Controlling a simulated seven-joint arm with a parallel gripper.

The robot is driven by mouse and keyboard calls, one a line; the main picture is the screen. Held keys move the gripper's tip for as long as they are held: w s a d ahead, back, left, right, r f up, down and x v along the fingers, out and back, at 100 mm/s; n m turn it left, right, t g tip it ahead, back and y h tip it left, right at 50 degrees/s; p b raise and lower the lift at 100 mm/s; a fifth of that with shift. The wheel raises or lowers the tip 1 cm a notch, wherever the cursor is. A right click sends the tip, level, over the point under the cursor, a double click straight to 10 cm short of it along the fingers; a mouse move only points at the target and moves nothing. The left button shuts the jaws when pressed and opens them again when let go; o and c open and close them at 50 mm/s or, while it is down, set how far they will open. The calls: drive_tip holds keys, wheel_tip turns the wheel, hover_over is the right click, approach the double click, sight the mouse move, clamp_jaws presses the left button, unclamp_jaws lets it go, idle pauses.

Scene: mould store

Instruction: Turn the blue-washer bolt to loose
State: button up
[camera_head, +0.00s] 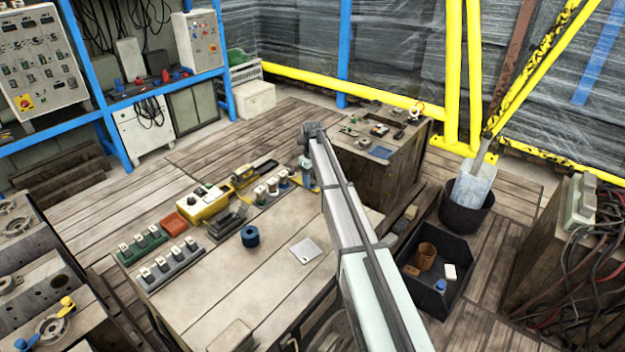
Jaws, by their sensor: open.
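Several small bolt-like posts stand in a row on a grey block on the wooden workbench (240,290). The right-hand post (284,180) shows a blue band low down, which looks like the blue-washer bolt. Posts with reddish (272,187) and pale (260,195) bands stand to its left. My gripper (307,184) hangs down at the bench's far edge, just right of the blue-banded post. It is small in the picture, open, and seems apart from the post. The bolt's turning position is too small to read.
A yellow control box (203,203), a blue cylinder (250,236), a pale plate (306,250), a green switch rack (142,243) and a grey one (168,265) are on the bench. A black bin (460,290) stands right of my arm. The bench's middle is mostly clear.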

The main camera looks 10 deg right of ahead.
drive_tip(key=shift+f, duration=0.1)
drive_tip(key=shift+c, duration=0.5)
clamp_jaws()
